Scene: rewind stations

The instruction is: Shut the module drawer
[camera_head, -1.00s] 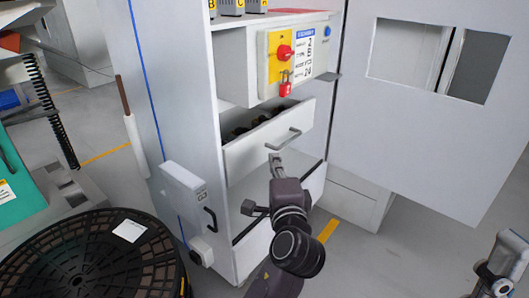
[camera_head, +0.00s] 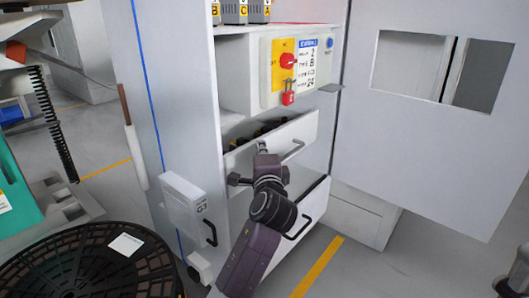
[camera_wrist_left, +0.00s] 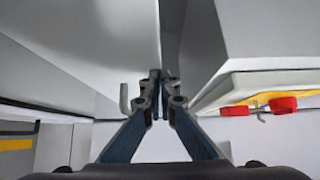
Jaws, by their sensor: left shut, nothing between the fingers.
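The module drawer (camera_head: 303,132) is a white drawer in the tall white cabinet and stands partly open. Dark items (camera_head: 240,141) show inside it. Its bar handle (camera_head: 293,151) is on the front; a grey handle also shows in the left wrist view (camera_wrist_left: 125,98). My left gripper (camera_head: 262,147) is shut and empty, with its tips at the left part of the drawer front. I cannot tell whether they touch it. In the left wrist view the closed fingertips (camera_wrist_left: 160,82) lie between two pale surfaces.
Above the drawer is a panel with a red knob (camera_head: 288,61) and a red padlock (camera_head: 288,96). A lower drawer handle (camera_head: 298,229) is below. A white cabinet door (camera_head: 430,140) stands open on the right. A black reel (camera_head: 90,262) is at lower left.

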